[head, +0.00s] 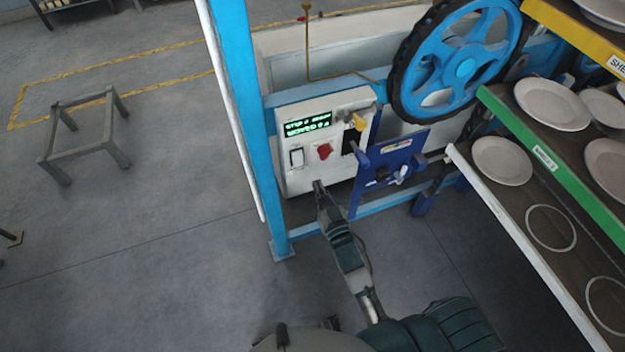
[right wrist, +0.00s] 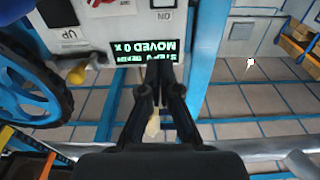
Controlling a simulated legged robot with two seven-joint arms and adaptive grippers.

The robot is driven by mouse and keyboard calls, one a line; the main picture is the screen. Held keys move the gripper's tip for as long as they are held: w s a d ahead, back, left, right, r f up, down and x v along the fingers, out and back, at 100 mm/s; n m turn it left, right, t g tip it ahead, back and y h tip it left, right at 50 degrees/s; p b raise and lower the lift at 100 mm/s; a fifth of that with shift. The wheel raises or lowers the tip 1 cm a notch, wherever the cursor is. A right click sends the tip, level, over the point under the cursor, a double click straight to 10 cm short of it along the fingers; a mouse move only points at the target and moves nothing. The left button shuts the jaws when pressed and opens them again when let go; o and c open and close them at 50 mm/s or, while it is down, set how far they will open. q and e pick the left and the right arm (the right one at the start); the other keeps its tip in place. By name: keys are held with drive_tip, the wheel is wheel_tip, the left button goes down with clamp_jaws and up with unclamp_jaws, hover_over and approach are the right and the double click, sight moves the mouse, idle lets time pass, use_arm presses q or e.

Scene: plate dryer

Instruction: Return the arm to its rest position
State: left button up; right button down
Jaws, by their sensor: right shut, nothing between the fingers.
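My right gripper (head: 319,187) is shut and empty, just in front of the lower edge of the white control box (head: 290,180). In the right wrist view its closed fingers (right wrist: 159,70) lie over the box's display (right wrist: 125,50), and that view is upside down. In the head view the green display (head: 307,124) shows lit text; the lower line seems to read "MOVED 0". Below it are a white rocker switch (head: 297,157) and a red knob (head: 324,150). A yellow lever (head: 359,122) is at the right. I cannot tell whether the fingers touch the box. My left gripper is not visible.
A dark blue panel (head: 362,196) with a handle stands right of the box. A blue post (head: 238,90) rises at its left, a blue wheel (head: 466,68) above right. Shelves with plates (head: 502,160) fill the right side. Floor at left is open around a grey stand (head: 82,155).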

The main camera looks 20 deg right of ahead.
drive_tip(key=shift+s+a, duration=0.1)
drive_tip(key=shift+a, duration=0.25)
wheel_tip(320, 180, down, 21)
drive_tip(key=s+n+g, duration=0.1)
drive_tip(key=g, duration=0.4)
drive_tip(key=s+f+g, duration=0.2)
drive_tip(key=s+f, duration=0.3)
drive_tip(key=f, duration=0.5)
drive_tip(key=s+f+g, duration=0.2)
drive_tip(key=s+f, duration=0.2)
drive_tip(key=f, duration=0.5)
drive_tip(key=s+d+f+g, duration=0.2)
drive_tip(key=s+f, duration=0.4)
drive_tip(key=s, duration=0.5)
drive_tip(key=s+d+f+g, duration=0.2)
drive_tip(key=s+f+g, duration=0.2)
drive_tip(key=s+f, duration=0.3)
drive_tip(key=s+d+f+n+g, duration=0.1)
drive_tip(key=s+f, duration=0.6)
drive_tip(key=s, duration=0.7)
drive_tip(key=shift+s+d+f+g+h, duration=0.25)
drive_tip(key=shift+s+d+g, duration=0.2)
drive_tip(key=shift+g, duration=0.55)
